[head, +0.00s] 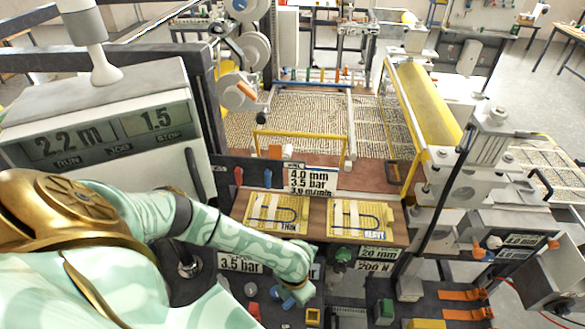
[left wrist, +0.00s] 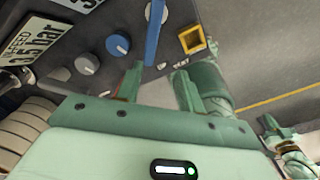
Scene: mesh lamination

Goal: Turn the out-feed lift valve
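My left gripper (head: 299,296) is over the control panel in front of the work board in the head view. In the left wrist view its two green fingers (left wrist: 158,72) are apart, with the end of a long blue lever (left wrist: 153,35) appearing between them. I cannot tell whether they touch it. The fingers and hand partly hide the lever in the head view. Grey and blue round knobs (left wrist: 118,45) sit beside the lever. No readable label marks the out-feed lift valve. A mint part, perhaps my right gripper (left wrist: 284,142), shows at the lower right; its fingers are unclear.
A yellow square frame (left wrist: 192,40) stands on the panel beside the lever. A "3.5 bar" plate (head: 240,263) is left of my forearm. The board (head: 319,222) with two yellow sheets lies behind. A green knob (head: 343,254) sits below the board. Orange straps lie at right.

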